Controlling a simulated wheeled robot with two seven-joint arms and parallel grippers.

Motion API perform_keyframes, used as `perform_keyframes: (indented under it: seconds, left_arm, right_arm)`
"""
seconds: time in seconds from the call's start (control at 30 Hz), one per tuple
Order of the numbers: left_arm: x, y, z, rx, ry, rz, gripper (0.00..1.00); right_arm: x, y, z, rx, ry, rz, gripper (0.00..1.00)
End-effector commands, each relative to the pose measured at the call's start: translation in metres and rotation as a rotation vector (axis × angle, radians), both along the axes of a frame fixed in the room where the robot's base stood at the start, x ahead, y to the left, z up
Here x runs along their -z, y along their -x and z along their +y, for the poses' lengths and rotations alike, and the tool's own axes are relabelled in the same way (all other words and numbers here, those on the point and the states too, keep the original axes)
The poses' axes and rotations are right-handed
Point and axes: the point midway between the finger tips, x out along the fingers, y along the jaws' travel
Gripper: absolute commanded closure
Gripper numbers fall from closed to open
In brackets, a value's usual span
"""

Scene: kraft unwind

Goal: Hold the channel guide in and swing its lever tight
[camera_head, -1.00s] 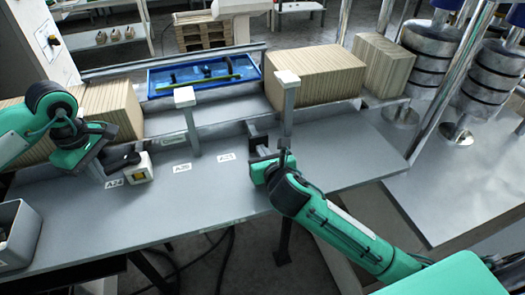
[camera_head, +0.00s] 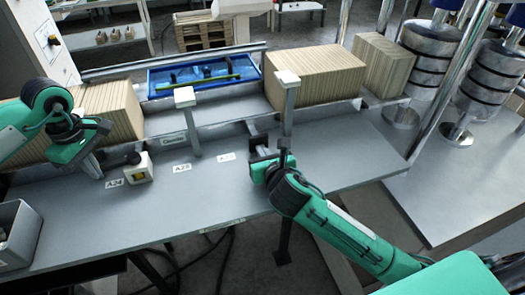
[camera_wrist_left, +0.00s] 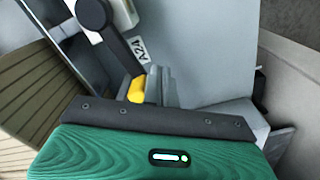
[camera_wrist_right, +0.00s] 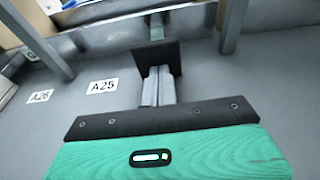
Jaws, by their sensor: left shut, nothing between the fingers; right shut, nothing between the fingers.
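A lever unit, a white block with a yellow face (camera_head: 140,173) and a black lever (camera_head: 131,158), stands on the bench by label A24. In the left wrist view the black lever (camera_wrist_left: 115,42) runs diagonally close to the fingers. My left gripper (camera_head: 96,170) is shut and empty, just left of the block; contact cannot be told. What seems to be the channel guide, a dark square plate (camera_wrist_right: 155,60) on a grey bar, stands by label A25. My right gripper (camera_wrist_right: 158,80) is shut and empty, its tips at or against the plate. In the head view the arm partly hides the plate.
Two grey posts with pale caps (camera_head: 185,96) (camera_head: 287,80) rise near the bench's back edge. A blue tray (camera_head: 155,90) and cardboard-coloured stacks (camera_head: 315,72) lie behind. A grey bin (camera_head: 30,225) stands front left. The bench front is clear.

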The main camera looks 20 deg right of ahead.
Motion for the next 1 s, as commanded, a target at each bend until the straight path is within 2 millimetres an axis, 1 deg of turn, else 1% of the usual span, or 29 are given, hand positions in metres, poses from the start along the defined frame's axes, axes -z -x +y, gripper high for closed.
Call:
perform_keyframes:
  seconds: [0.27,0.5,0.6,1.0]
  left_arm:
    - [0.0,-0.001,0.0,0.0,0.0,0.0,1.0]
    - [0.0,-0.009,0.003,0.0,0.0,0.0,1.0]
    - [0.0,-0.009,0.003,0.001,0.0,0.0,1.0]
    - [0.0,-0.008,0.003,0.0,0.0,0.0,1.0]
  right_arm:
    - [0.0,0.0,0.0,0.0,0.0,-0.001,1.0]
    - [0.0,0.0,0.0,0.0,0.0,-0.001,1.0]
    - [0.0,0.0,0.0,0.0,0.0,-0.001,1.0]
    - [0.0,0.023,0.0,-0.001,0.0,0.0,1.0]
